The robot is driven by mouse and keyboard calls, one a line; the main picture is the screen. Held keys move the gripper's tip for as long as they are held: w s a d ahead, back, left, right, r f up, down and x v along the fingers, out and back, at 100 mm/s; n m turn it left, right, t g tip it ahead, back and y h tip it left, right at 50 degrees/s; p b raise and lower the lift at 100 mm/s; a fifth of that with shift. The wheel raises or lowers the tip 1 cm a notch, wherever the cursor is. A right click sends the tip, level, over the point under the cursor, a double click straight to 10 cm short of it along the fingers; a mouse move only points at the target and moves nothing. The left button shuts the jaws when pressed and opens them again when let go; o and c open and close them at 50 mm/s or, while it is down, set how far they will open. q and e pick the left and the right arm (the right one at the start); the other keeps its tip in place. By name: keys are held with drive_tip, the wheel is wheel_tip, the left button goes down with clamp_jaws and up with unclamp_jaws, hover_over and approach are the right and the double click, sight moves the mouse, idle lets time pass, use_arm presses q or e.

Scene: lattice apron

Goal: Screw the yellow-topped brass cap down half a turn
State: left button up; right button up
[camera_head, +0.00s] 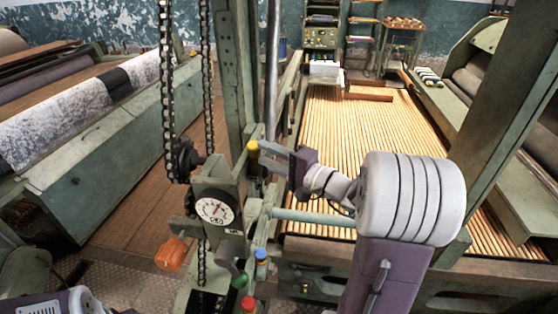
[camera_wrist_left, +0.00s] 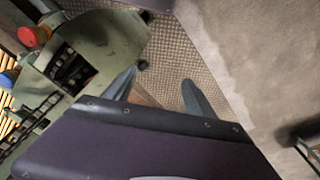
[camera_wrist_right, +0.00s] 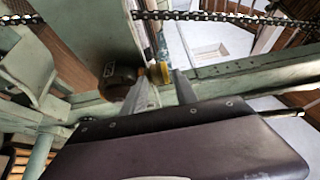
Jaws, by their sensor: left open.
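The yellow-topped brass cap (camera_head: 254,147) stands upright on the green machine frame beside the dial, left of my right gripper. My right gripper (camera_head: 262,157) reaches it from the right. In the right wrist view the yellow top (camera_wrist_right: 155,74) sits between the fingertips, which are drawn in close to both sides of it; the brass part below is mostly hidden. My left gripper (camera_wrist_left: 160,82) is open and empty over the patterned metal floor; its fingers are out of the head view.
Chains (camera_head: 167,80) hang left of the post. A slatted bed (camera_head: 370,125) lies behind my right arm.

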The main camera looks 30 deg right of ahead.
drive_tip(key=v, duration=0.7)
drive_tip(key=shift+b, duration=0.3)
